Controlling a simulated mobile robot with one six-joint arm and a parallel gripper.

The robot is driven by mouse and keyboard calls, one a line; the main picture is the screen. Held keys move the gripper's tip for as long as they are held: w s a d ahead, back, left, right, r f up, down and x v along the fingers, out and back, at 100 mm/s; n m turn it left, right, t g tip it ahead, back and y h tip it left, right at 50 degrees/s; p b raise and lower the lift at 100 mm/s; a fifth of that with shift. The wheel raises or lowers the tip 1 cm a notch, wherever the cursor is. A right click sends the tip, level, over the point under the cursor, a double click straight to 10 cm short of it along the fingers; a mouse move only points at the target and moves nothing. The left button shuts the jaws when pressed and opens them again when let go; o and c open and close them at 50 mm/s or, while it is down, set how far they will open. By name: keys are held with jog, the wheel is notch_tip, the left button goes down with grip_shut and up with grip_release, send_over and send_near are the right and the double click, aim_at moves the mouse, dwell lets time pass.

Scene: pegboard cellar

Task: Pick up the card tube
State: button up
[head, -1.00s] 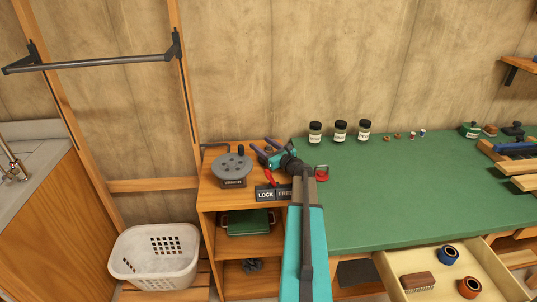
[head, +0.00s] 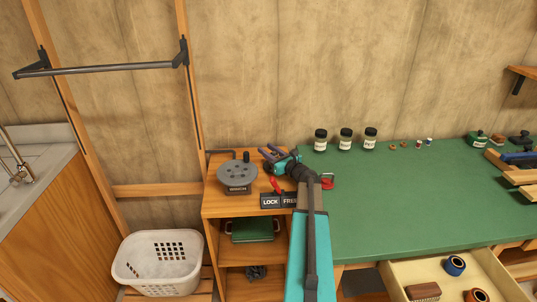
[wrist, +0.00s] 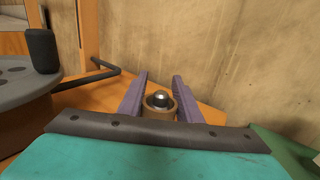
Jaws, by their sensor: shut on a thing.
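The card tube (wrist: 153,112) shows in the wrist view as a short brown ring standing between my two purple fingers. A shiny metal ball or rounded tip shows in its open top. My gripper (wrist: 159,88) is shut on the tube, one finger along each side. In the head view my gripper (head: 271,153) is over the back of the wooden shelf unit's top, and the tube cannot be made out there. Whether the tube's foot touches the wood is hidden.
A grey winch drum (head: 237,174) with an upright knob stands close left of my gripper. A LOCK/FREE sign (head: 279,201) and red lever are in front. The green bench top (head: 420,195) lies right, with several jars. A white basket (head: 158,263) is lower left.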

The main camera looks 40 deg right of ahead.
notch_tip(320, 180, up, 9)
jog(key=shift+b, duration=0.35)
